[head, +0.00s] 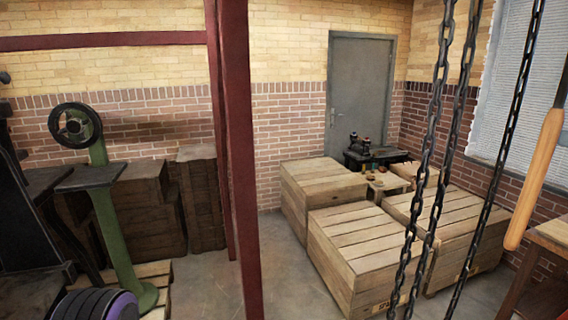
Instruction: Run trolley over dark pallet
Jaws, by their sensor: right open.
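Dark hanging chains (433,130) come down from the top edge on the right side; another chain (505,130) hangs beside them. The trolley is not visible, being above the frame if the chains hang from it. I cannot pick out a dark pallet with certainty; a pale slatted pallet (155,272) lies at the lower left. I cannot clearly make out the fingers of my right gripper, and nothing is seen held in it. My left gripper does not show.
Wooden crates (365,245) fill the middle right. Dark crates (140,205) stand behind a green stand with a wheel (110,220). A wooden handle (535,180) is at right. Floor (280,265) is bare beside the post.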

